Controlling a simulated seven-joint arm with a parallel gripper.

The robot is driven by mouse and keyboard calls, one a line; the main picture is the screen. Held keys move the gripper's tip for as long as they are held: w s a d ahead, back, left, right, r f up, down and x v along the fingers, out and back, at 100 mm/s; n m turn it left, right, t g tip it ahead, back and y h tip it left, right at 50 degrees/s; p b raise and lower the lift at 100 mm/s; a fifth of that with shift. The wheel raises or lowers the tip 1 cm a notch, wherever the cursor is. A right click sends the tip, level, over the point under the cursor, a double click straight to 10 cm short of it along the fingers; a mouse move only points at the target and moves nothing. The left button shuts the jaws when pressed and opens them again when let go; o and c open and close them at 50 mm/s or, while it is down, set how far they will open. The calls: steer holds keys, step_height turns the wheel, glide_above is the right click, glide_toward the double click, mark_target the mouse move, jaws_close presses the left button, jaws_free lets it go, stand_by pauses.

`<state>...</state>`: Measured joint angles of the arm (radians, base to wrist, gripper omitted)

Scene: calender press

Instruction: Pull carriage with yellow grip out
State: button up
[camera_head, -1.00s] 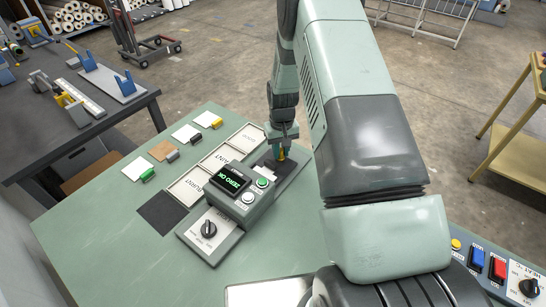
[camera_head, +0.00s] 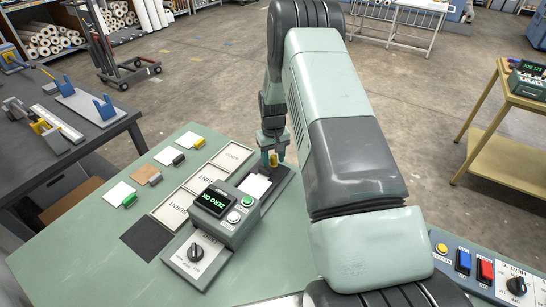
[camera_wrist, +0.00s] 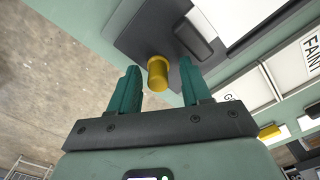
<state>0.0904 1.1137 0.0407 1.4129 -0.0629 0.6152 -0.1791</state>
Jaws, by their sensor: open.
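The yellow grip (camera_wrist: 158,74) is a short upright cylinder at the outer end of the carriage. In the head view the grip (camera_head: 273,160) shows just below my gripper (camera_head: 272,138). The carriage shows a white square (camera_head: 254,186) on a dark base, beside the grey-green device. In the wrist view my gripper (camera_wrist: 160,72) is open, with one teal finger on each side of the yellow grip. Small gaps seem to show between grip and fingers; whether either finger touches it I cannot tell. My arm hides part of the area on the right.
The device (camera_head: 227,211) has a green display reading "ZERO OK". Framed trays (camera_head: 203,180) lie left of it, then several white and brown cards with coloured clips. A dark square (camera_head: 146,237) lies at the front left. A button panel (camera_head: 480,266) is at the right.

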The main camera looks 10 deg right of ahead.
steer(key=shift+r, duration=0.1)
step_height(320, 180, up, 11)
steer(key=shift+f, duration=0.2)
stand_by(0.5)
steer(key=s+a+r+t, duration=0.1)
steer(key=s+r, duration=0.6)
steer(key=r, duration=0.5)
steer(key=s+a+r+t, duration=0.2)
steer(key=s+r, duration=0.4)
steer(key=r, duration=0.7)
steer(key=s+r+t, duration=0.1)
steer(key=s+r, duration=0.1)
steer(key=s, duration=0.9)
steer(key=s+a+r+m+t, duration=0.1)
steer(key=s+r, duration=0.2)
steer(key=s, duration=0.9)
steer(key=shift+r+t, duration=0.2)
steer(key=shift+t, duration=0.1)
